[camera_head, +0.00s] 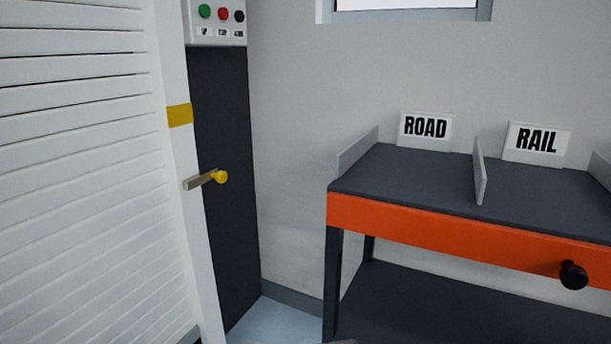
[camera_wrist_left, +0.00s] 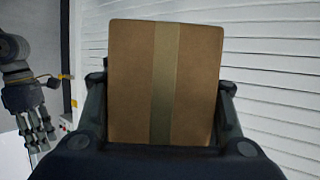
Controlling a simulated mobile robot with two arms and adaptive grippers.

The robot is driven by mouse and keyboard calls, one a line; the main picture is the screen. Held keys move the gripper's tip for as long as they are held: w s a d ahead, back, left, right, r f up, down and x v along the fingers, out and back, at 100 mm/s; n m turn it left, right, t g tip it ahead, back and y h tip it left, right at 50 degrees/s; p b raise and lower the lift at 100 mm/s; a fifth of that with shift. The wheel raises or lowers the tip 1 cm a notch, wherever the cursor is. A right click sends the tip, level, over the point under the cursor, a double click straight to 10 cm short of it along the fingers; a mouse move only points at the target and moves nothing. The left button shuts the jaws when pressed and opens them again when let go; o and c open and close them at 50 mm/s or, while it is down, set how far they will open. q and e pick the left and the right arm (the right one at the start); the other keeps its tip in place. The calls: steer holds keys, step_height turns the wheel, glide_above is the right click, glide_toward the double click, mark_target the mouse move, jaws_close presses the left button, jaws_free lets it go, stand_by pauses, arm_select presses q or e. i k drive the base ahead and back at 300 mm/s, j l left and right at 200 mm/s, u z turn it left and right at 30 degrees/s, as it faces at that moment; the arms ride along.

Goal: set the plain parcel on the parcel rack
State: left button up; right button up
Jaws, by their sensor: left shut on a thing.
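A brown box-shaped parcel (camera_wrist_left: 190,85) with a lengthwise tape stripe fills the middle of the left wrist view. No label shows on the face toward the camera. My left gripper (camera_wrist_left: 161,88) is shut on it, with a finger along each side. The parcel and my left gripper are not in the head view. At the left of the left wrist view is a dark gripper (camera_wrist_left: 37,128), which appears to be my right one; its jaw opening is unclear. I cannot identify a parcel rack with certainty in either view.
A dark-topped table (camera_head: 400,180) with an orange front, black knob and dividers stands at the right. Its bays, with ROAD (camera_head: 425,130) and RAIL (camera_head: 537,142) signs, look empty. A white slatted panel (camera_head: 75,170) fills the left.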

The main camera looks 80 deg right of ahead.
mark_target(414, 167)
steer(key=j+z, duration=0.2)
steer(key=z, duration=0.2)
steer(key=k+j+z, duration=0.1)
steer(key=z, duration=0.3)
steer(key=k+j+z, duration=0.1)
steer(key=j+z, duration=0.15)
steer(key=z, duration=3.05)
